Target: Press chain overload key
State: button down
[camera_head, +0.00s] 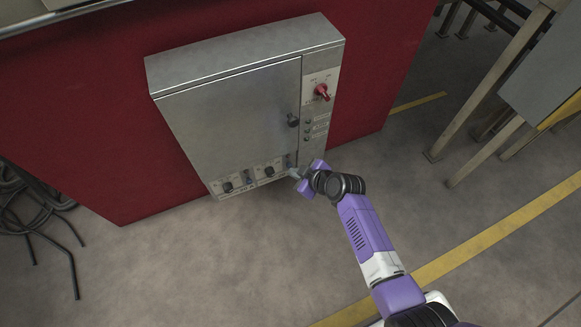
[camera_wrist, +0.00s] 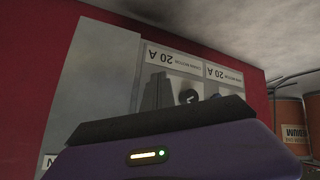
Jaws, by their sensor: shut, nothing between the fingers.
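A grey metal control cabinet (camera_head: 230,105) is mounted on a red wall. Its lower strip carries two black dials (camera_head: 228,186) with small dark keys or levers beside them. I cannot tell by its label which is the chain overload key. My gripper (camera_head: 294,174) is shut and empty at the strip's right end, close to the panel; contact is not clear. In the wrist view, the strip appears upside down, with "20 A" labels (camera_wrist: 170,56), a black dial (camera_wrist: 188,96) and a dark stepped part (camera_wrist: 156,92). The purple gripper body hides the lower part of that view.
A red rotary switch (camera_head: 322,91) and several small buttons are on the cabinet's right column. A black door knob (camera_head: 293,120) sticks out above my gripper. Dark hoses or bars (camera_head: 40,215) lie at left. Metal legs (camera_head: 490,90) stand at right. The floor in front is clear.

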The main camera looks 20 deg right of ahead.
jog(key=shift+s, duration=0.8)
jog(key=shift+s, duration=0.1)
jog(key=shift+s+p, duration=0.9)
jog(key=shift+s, duration=1.55)
